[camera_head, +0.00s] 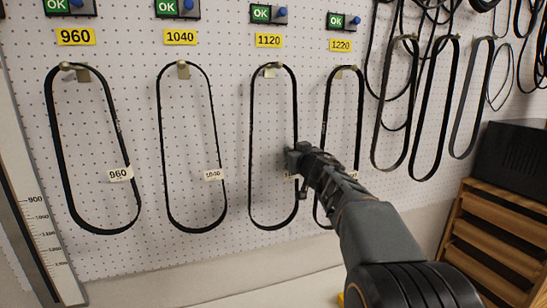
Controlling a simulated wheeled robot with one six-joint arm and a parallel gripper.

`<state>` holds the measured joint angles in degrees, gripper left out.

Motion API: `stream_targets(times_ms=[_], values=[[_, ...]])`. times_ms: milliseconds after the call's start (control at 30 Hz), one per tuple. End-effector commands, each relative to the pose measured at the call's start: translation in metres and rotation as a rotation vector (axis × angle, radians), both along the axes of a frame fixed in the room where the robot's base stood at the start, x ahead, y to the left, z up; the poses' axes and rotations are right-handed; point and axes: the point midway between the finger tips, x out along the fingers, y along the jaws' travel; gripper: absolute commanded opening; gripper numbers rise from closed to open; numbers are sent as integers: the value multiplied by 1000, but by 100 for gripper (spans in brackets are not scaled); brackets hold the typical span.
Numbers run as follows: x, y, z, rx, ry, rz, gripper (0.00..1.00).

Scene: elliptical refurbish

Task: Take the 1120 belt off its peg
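The 1120 belt (252,140) is a long black loop hanging on its peg (269,70), under the yellow 1120 label (268,41). My gripper (291,158) is at the right strand of this belt, about halfway down. The belt's white tag is mostly hidden behind my gripper. The fingers are small and dark here, so I cannot tell whether they are open or shut on the strand. The belt still hangs from its peg.
The 960 belt (57,140) and 1040 belt (163,140) hang to the left. The 1220 belt (360,120) hangs close on the right, partly behind my arm. More belts (437,110) hang farther right, above a wooden rack (495,240) with a black box (512,160).

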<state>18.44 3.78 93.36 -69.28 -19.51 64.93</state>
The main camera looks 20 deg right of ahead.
Motion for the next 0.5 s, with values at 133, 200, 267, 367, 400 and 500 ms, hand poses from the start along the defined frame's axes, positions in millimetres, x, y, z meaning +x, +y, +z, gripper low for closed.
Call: stream_targets(times_ms=[133,200,267,367,400,500], values=[[1,0,0,0,0,0,35],[1,0,0,0,0,0,35],[1,0,0,0,0,0,31],[1,0,0,0,0,0,22],[1,0,0,0,0,0,18],[1,0,0,0,0,0,8]])
